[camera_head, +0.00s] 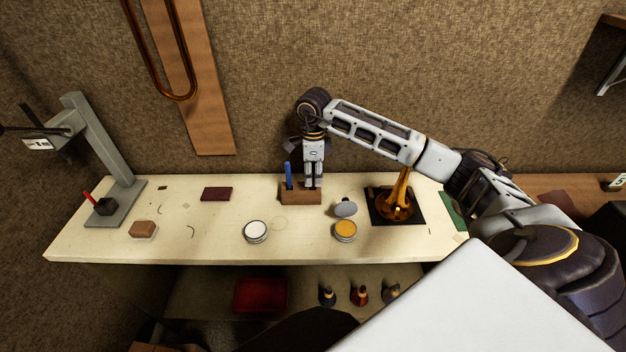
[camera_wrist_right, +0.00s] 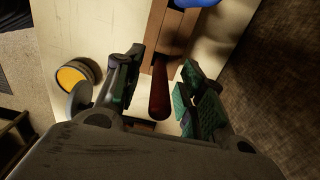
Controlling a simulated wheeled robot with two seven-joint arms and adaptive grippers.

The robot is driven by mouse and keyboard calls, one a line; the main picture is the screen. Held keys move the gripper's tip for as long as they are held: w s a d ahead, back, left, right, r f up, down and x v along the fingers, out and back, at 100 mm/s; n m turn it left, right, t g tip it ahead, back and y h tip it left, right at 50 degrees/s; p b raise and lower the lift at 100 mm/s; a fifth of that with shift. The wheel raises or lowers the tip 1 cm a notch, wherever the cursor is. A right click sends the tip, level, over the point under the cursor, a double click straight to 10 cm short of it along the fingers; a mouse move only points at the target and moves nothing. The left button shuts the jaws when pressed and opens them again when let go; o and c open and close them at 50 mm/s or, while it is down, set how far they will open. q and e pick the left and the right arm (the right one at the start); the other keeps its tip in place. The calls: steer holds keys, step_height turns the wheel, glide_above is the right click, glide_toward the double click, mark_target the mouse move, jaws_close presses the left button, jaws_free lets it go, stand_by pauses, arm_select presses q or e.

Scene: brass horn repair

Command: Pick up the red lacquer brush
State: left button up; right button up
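The red lacquer brush shows in the right wrist view as a dark red handle (camera_wrist_right: 159,92), standing out of a wooden block holder (camera_wrist_right: 172,30). My right gripper (camera_wrist_right: 164,68) is open, with one finger on each side of the handle. I see a gap on the left side; on the right, the finger is close to it. In the head view my right gripper (camera_head: 313,184) points down over the right part of the wooden block (camera_head: 300,198) and hides the brush. My left gripper is not in view.
A blue handle (camera_head: 288,175) stands in the same block, left of my gripper. In front are a white tin (camera_head: 255,231), an open amber tin (camera_head: 345,231) and its grey lid (camera_head: 345,208). A brass horn part (camera_head: 397,203) lies on a dark mat to the right. The bench's middle left is mostly clear.

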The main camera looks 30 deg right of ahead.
steer(key=shift+f, duration=0.95)
steer(key=shift+c, duration=0.4)
jaws_close()
